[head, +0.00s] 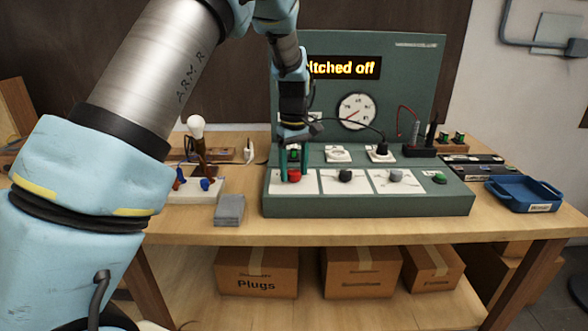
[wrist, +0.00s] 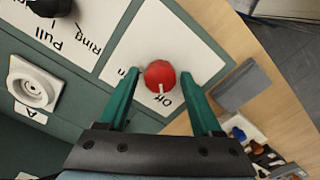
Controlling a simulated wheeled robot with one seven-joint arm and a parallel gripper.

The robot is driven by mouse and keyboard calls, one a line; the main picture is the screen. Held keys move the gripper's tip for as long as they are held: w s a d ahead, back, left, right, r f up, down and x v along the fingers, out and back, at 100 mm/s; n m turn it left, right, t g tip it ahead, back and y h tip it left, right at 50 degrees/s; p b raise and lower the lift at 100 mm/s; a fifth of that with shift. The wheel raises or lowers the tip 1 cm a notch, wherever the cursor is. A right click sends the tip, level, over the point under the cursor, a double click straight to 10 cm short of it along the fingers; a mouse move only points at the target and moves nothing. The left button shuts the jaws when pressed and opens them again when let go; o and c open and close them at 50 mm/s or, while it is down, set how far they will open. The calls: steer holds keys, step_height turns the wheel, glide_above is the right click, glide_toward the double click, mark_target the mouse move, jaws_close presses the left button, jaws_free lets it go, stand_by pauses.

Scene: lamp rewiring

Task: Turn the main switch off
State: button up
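The main switch is a red knob (head: 294,175) on a white label plate at the left of the green console (head: 360,206). It also shows in the wrist view (wrist: 159,74), where its white mark points toward the gripper side, beside lettering that seems to read "Off". My gripper (head: 295,168) is over the knob with its fingers pointing down. In the wrist view its two green fingers (wrist: 162,66) stand apart, one on each side of the knob, with a gap showing on both sides. The display (head: 345,67) shows "itched off"; its left part is hidden by my arm.
A black knob (head: 345,175), a grey knob (head: 395,175) and a green button (head: 439,178) are to the right on the console. A grey block (head: 230,210) and a bulb stand (head: 197,150) are to the left. A blue tray (head: 525,192) is at the right.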

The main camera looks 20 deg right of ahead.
mark_target(294, 171)
steer(key=shift+o, duration=0.5)
step_height(294, 171, up, 11)
steer(key=b, duration=0.2)
steer(key=shift+b, duration=0.3)
steer(key=shift+f, duration=0.1)
steer(key=w+a+f, duration=0.1)
steer(key=a+f, duration=0.1)
steer(key=a, duration=0.7)
steer(key=a+f, duration=0.2)
steer(key=a, duration=0.8)
steer(key=s+a+f+m, duration=0.1)
steer(key=s+a+f, duration=0.2)
steer(key=s+a, duration=0.3)
steer(key=s+a+f+m+t, duration=0.1)
steer(key=s+a+f, duration=0.2)
steer(key=a, duration=0.9)
steer(key=s, duration=0.3)
steer(key=shift+m+t, duration=0.3)
steer(key=shift+m, duration=0.1)
